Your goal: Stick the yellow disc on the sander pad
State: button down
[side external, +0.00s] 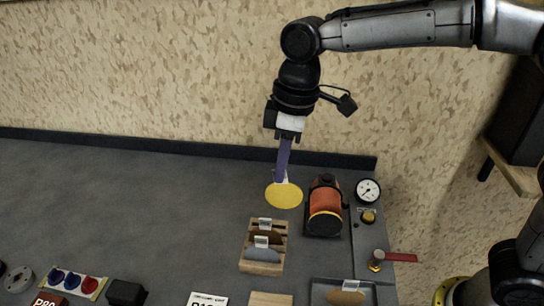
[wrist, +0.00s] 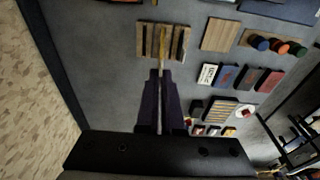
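The yellow disc (side external: 284,195) hangs at the tips of my gripper (side external: 281,179), its flat face toward the side camera. A small pale tab shows at its top edge, between the purple fingers. In the wrist view my gripper (wrist: 161,74) has its fingers close together, with a thin yellowish edge (wrist: 162,52) between the tips. The sander (side external: 326,200) is an orange and black cylinder just right of the disc. The disc is apart from the sander.
A pressure gauge (side external: 368,190), a brass knob (side external: 369,216) and a red-handled valve (side external: 400,257) stand right of the sander. A tray (side external: 366,289) with a tan disc lies in front.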

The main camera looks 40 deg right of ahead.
jog(key=s+g+h, duration=0.2)
jog(key=s, duration=0.7)
notch_tip(320, 180, down, 10)
jog(key=g+h, duration=0.1)
jog(key=shift+r, duration=0.15)
jog(key=shift+d, duration=0.15)
jog(key=shift+w+d, duration=2)
jog(key=shift+w, duration=0.05)
jog(key=shift+w+d, duration=0.55)
jog(key=c, duration=1)
grip_release()
